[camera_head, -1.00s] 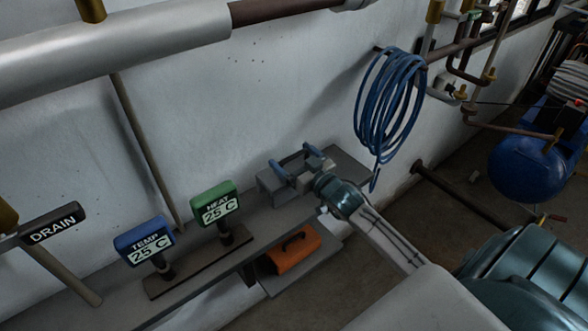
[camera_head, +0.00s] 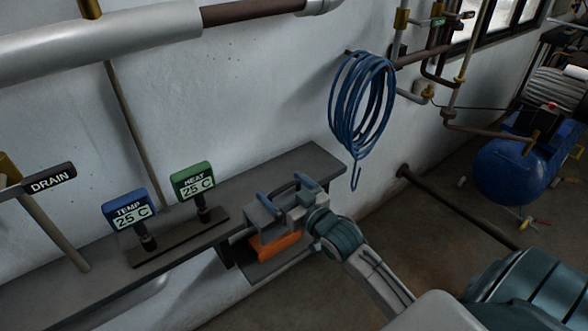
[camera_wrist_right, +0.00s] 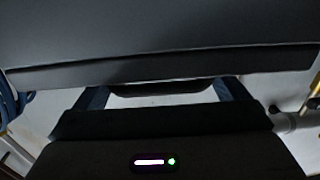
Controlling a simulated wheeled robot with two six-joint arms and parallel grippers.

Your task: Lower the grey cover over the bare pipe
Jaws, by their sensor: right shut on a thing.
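The bare pipe (camera_head: 266,9) is a brown length at the top of the head view, between light grey covered stretches of pipe. My right gripper (camera_head: 284,191) is shut on the grey cover by its dark handle, in front of the shelf's right part. The cover (camera_head: 262,219) is partly hidden by the gripper; in the right wrist view its grey side (camera_wrist_right: 160,35) fills the top, with the handle (camera_wrist_right: 165,88) between the blue fingers. The cover is well below the bare pipe and apart from it. My left gripper is not in view.
A grey wall shelf (camera_head: 312,163) carries a blue TEMP gauge (camera_head: 130,213) and a green HEAT gauge (camera_head: 194,183). An orange case (camera_head: 275,246) sits below. A coiled blue hose (camera_head: 361,95) hangs on the wall, right of the gripper.

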